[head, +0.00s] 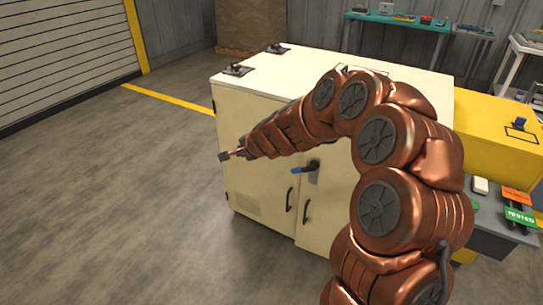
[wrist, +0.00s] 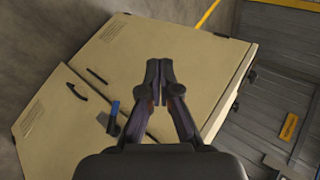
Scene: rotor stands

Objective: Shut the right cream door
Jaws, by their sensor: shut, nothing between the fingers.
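The cream cabinet (head: 310,68) has two front doors. The right cream door (head: 312,234) carries a blue lever (head: 303,169) and a dark handle; my arm hides much of it. In the wrist view the right door (wrist: 45,125) is at lower left, angled slightly from the left door at the seam; how far it stands open I cannot tell. The left door (head: 258,185) looks flat in the frame and also shows in the wrist view (wrist: 185,50). My gripper (head: 225,156) is shut and empty, before the left door's outer upper part. Its fingertips show in the wrist view (wrist: 160,68).
A yellow cabinet (head: 495,145) and a grey surface with a green sign (head: 520,216) stand at right. Benches (head: 400,20) line the back wall. The floor (head: 110,200) left of the cabinet is open, crossed by a yellow line.

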